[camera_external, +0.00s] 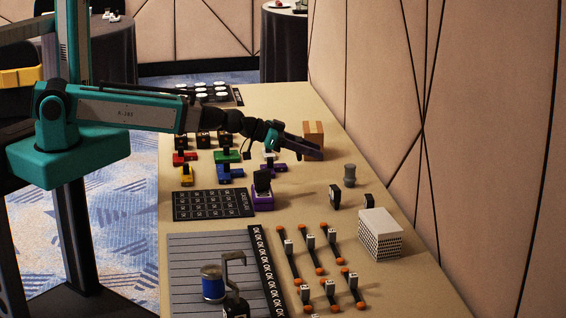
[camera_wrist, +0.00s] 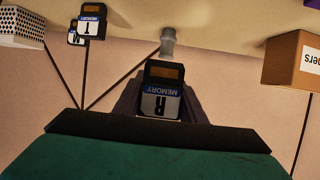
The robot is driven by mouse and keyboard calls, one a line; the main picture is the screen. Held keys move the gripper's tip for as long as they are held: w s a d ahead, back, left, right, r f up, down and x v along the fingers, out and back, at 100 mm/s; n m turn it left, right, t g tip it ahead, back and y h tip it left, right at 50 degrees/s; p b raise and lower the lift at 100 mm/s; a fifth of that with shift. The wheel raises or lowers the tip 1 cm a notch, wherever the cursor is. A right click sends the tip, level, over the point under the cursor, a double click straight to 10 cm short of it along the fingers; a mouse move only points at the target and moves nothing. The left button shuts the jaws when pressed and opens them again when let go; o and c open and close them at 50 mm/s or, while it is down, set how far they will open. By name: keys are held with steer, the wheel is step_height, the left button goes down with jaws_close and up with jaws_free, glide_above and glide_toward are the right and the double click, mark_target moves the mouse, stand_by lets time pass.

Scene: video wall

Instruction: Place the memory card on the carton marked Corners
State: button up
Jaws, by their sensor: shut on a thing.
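The card fills the middle of the wrist view and looks inverted there. My gripper (camera_external: 312,151) is shut on it, raised above the table; the card is not clearly visible in the external view. The brown carton (camera_external: 313,129) stands just beyond my gripper in the external view. In the wrist view the carton (camera_wrist: 291,62) is at the right edge, its label cut to "ners", apart from the held card.
Two other memory cards (camera_external: 335,196) (camera_external: 369,201) stand on the table, near a grey cylinder (camera_external: 349,175) and a white patterned box (camera_external: 380,234). A purple stand (camera_external: 262,199) holds a dark item. A panelled wall (camera_external: 440,120) borders the table's right.

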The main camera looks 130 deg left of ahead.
steer(key=shift+d+f, duration=0.1)
steer(key=s+a+r+n+g+y+b, duration=0.1)
steer(key=s+a+r+n+g+b, duration=0.1)
steer(key=s+a, duration=0.5)
steer(key=s+a+r+n+g+y+b, duration=0.2)
steer(key=s+a, duration=0.4)
steer(key=s, duration=0.8)
steer(key=shift+s+a+r+n+g+y+b, duration=0.2)
steer(key=shift+a+r+n+g+y+b, duration=0.15)
steer(key=shift+r+n+g+b, duration=0.35)
steer(key=shift+w+a, duration=0.1)
steer(key=shift+a, duration=0.1)
steer(key=p, duration=0.3)
glide_above(321, 125)
steer(key=shift+w+a+f, duration=0.1)
steer(key=shift+f, duration=0.6)
steer(key=shift+f, duration=0.15)
steer(key=shift+f+p, duration=0.8)
steer(key=shift+f, duration=0.85)
